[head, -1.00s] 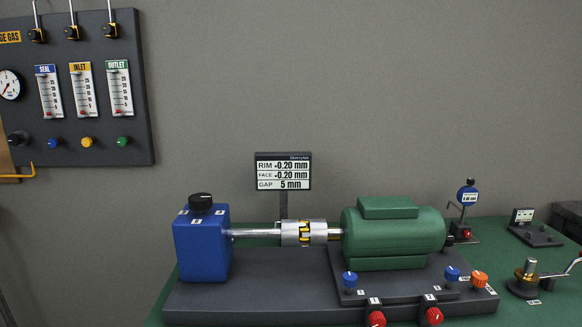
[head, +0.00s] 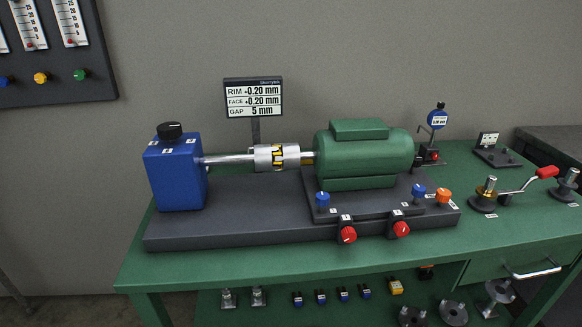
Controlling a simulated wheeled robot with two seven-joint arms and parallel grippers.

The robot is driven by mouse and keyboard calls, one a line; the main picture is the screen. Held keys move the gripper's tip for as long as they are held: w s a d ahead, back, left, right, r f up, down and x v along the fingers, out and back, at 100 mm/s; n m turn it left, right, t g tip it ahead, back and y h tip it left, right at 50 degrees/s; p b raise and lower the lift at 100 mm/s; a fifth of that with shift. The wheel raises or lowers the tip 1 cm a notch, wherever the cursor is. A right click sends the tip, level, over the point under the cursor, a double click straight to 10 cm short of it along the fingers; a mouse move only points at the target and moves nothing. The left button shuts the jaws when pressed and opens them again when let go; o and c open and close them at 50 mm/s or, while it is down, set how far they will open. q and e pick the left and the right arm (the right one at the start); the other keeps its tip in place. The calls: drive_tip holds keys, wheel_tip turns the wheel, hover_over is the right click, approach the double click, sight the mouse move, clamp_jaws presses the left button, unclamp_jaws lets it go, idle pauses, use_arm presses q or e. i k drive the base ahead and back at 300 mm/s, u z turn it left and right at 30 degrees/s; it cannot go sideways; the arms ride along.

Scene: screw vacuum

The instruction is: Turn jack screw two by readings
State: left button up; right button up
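The alignment display (head: 253,97) reads RIM 0.20 mm, FACE 0.20 mm with a small sign mark before each, and GAP 5 mm. Below it a silver and yellow coupling (head: 276,157) joins the shaft of the blue pump block (head: 175,174) to the green motor (head: 364,155). Two blue knobs (head: 322,200) and (head: 418,192), an orange knob (head: 443,197) and two red knobs (head: 348,235) and (head: 401,229) sit around the motor's base. Small labels lie beside them, too small to read, so I cannot tell which is screw two. Neither gripper is in view.
The dark baseplate (head: 230,228) rests on a green bench (head: 180,262). To the right stand a dial gauge (head: 437,119), a small meter (head: 488,140) and a red-handled crank (head: 546,172). A gauge panel (head: 60,91) hangs upper left. Several parts sit below the bench top.

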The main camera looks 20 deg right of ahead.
sight(401, 229)
drive_tip(key=z, duration=1.4)
